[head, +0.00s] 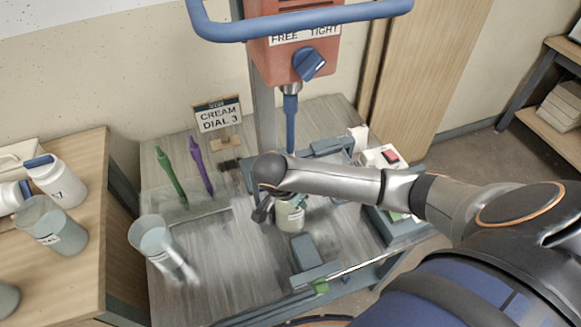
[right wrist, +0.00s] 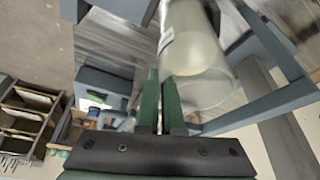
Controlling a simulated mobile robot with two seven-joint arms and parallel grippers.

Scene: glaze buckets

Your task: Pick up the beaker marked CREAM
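A clear beaker (head: 291,219) with pale contents and a white label is beneath my right forearm in the head view. The label's word is not readable. In the right wrist view this beaker (right wrist: 203,88) has its open rim toward the camera. My right gripper (head: 262,211) is at its side. In the right wrist view its green fingers (right wrist: 161,105) are close together at the beaker's rim, seemingly with the wall between them. Whether the beaker's base touches the bench is hidden. My left gripper is not in view.
A sign reading CREAM DIAL 3 (head: 218,116) stands at the back. Another clear beaker (head: 155,241) stands at the bench's left. A labelled beaker (head: 51,229) and white bottle (head: 56,180) are on the left table. An orange mixer (head: 283,62) hangs above.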

